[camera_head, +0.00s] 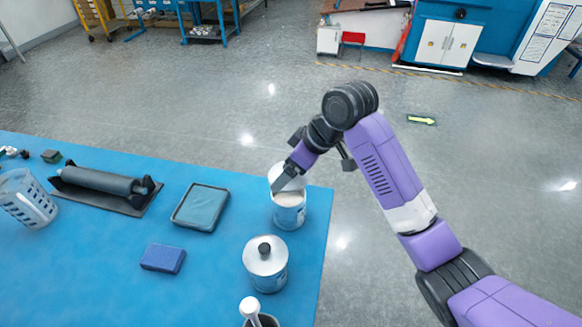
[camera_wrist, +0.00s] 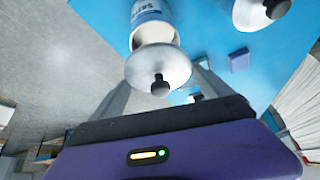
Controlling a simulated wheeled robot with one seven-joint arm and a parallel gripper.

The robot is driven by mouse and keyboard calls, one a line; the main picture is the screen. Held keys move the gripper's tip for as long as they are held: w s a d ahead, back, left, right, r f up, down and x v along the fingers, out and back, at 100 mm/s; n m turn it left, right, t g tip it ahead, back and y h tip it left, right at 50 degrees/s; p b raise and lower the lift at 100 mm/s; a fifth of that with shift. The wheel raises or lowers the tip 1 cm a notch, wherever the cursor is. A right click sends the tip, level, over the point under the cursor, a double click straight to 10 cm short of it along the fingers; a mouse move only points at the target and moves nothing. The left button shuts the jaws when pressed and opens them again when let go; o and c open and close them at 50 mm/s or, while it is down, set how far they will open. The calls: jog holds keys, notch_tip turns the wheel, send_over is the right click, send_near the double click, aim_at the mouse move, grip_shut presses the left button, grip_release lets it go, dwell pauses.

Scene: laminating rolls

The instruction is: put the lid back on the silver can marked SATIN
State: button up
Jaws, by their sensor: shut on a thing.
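The silver can (camera_head: 289,214) stands upright near the right edge of the blue table. In the wrist view the can (camera_wrist: 152,12) shows part of a dark label reading like SAT, and its pale top is partly covered by the lid. The round silver lid (camera_wrist: 150,62) has a black knob facing the wrist camera. My gripper (camera_head: 288,181) is shut on the lid, with fingers seemingly at opposite sides of its rim. The lid (camera_head: 279,172) looks tilted in the head view, over the far side of the can's top. Whether they touch is unclear.
A second silver can (camera_head: 266,270) stands nearer with its knobbed lid on. A tray (camera_head: 201,207), blue sponge (camera_head: 163,258), roller (camera_head: 105,181) and basket (camera_head: 27,198) lie leftward. Open floor lies right.

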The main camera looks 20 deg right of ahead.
jog(key=shift+f+b, duration=1.5)
jog(key=shift+f, duration=0.95)
jog(key=shift+p, duration=0.6)
jog(key=shift+f+p, duration=0.15)
jog(key=shift+p, duration=0.25)
dwell(0.8)
jog(key=o, duration=1.1)
